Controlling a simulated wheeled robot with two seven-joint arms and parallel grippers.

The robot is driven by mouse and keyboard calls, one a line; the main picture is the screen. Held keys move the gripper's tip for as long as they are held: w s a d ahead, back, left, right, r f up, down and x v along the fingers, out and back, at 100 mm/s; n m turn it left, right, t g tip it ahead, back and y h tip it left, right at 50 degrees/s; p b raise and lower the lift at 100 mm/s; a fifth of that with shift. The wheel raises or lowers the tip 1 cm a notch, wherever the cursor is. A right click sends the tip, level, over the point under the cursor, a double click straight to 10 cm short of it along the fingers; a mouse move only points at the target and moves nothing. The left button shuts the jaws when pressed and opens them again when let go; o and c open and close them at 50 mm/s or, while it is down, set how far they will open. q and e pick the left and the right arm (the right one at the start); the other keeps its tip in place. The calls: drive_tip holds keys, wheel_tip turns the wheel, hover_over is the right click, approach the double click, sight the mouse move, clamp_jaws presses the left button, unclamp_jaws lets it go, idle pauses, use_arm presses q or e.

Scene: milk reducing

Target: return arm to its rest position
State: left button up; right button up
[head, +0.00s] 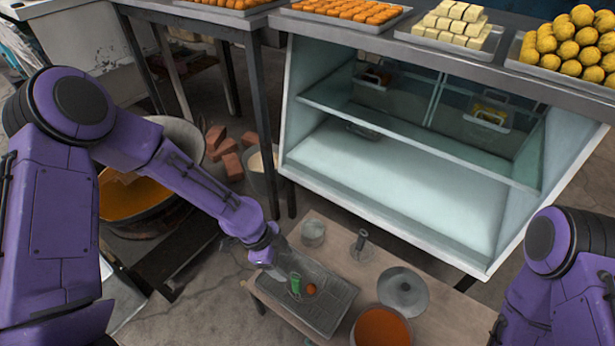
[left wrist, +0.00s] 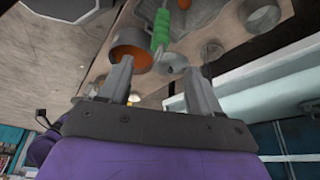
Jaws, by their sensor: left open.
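My left arm comes in from the left in the head view and reaches down over a low wooden table (head: 352,270). My left gripper (head: 283,272) is open above a dark grey tray-like plate (head: 328,314) on that table. A green-handled tool (head: 296,284) shows close to the fingertips, with a small red-orange round thing (head: 311,289) beside it. In the left wrist view the two fingers of the gripper (left wrist: 158,64) are apart, and the green handle (left wrist: 160,30) lies beyond them; I cannot tell whether they touch it. My right arm shows at the right edge; its gripper is out of view.
A glass display case (head: 400,180) stands behind, under a counter with sweets trays. A large pan (head: 130,198) is at left, under my arm.

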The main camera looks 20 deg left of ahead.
use_arm(q)
drive_tip(key=s+a+f+n+t+y, duration=0.1)
drive_tip(key=s+a+f+n+y, duration=0.3)
drive_tip(key=s+n, duration=0.5)
drive_tip(key=s+a+f+n+t+y, duration=0.1)
drive_tip(key=s+a+f+n+y, duration=0.2)
drive_tip(key=n, duration=1.1)
drive_tip(key=s+a+f, duration=0.3)
drive_tip(key=s+a, duration=0.3)
drive_tip(key=s, duration=0.1)
drive_tip(key=shift+s+a+y, duration=0.15)
drive_tip(key=shift+s+y, duration=0.1)
drive_tip(key=shift+y, duration=0.15)
